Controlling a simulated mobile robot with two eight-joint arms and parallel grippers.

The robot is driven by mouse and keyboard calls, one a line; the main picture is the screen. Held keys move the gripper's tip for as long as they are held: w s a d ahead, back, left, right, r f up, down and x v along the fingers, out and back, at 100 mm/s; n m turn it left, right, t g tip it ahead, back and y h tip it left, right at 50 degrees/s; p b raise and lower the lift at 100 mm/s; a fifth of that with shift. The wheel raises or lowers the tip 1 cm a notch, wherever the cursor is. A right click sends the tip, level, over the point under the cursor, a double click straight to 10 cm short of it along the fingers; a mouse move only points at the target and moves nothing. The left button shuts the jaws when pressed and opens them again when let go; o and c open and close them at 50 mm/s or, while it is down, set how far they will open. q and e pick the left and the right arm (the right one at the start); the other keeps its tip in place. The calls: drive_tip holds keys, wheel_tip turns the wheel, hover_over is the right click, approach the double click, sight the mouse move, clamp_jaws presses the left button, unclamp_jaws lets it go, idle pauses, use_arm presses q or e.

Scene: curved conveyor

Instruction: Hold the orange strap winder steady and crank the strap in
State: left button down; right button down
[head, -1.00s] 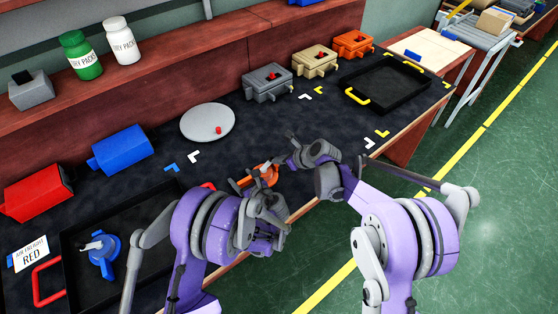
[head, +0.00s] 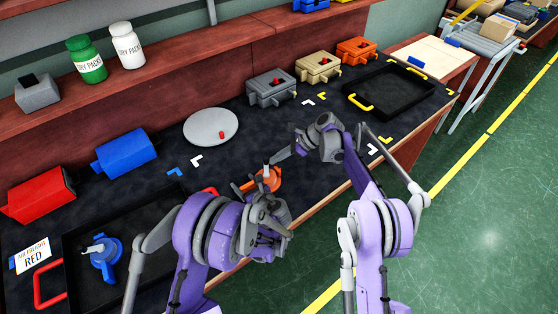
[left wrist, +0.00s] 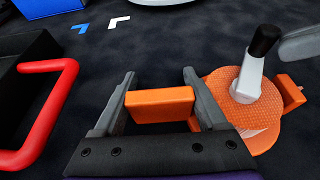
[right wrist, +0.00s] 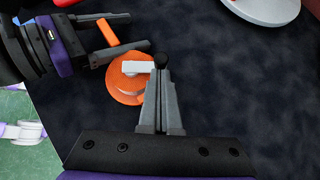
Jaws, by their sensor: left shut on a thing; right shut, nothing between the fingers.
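The orange strap winder (head: 273,181) is a round disc on the dark bench mat near the front edge. It has a white crank with a black knob (left wrist: 263,40). My left gripper (left wrist: 160,84) is shut on the winder's orange block-like grip (left wrist: 160,105), one finger on each side; it shows partly behind its arm in the head view (head: 252,188). My right gripper (right wrist: 160,72) is shut and empty, its fingertips right beside the black knob (right wrist: 161,60). I cannot tell if they touch. It also shows in the head view (head: 279,157).
A black tray (head: 70,232) with red handles holds a blue winder (head: 105,262) at left. Another black tray (head: 385,112) with yellow handles is at right. A grey disc (head: 211,127) and several colored boxes stand behind. The mat between is clear.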

drive_tip(key=shift+w+a+n+g, duration=0.2)
drive_tip(key=shift+a+n+g, duration=0.1)
drive_tip(key=shift+n+g, duration=0.3)
drive_tip(key=shift+a, duration=0.25)
drive_tip(key=shift+w+a, duration=0.1)
drive_tip(key=shift+s, duration=0.8)
drive_tip(key=d, duration=0.2)
drive_tip(key=w+d, duration=0.1)
drive_tip(key=d, duration=0.1)
drive_tip(key=shift+w+d+f, duration=0.1)
drive_tip(key=shift+d+f, duration=0.1)
drive_tip(key=v, duration=1)
drive_tip(key=shift+w+a, duration=0.2)
drive_tip(key=shift+r, duration=0.1)
use_arm(q)
unclamp_jaws()
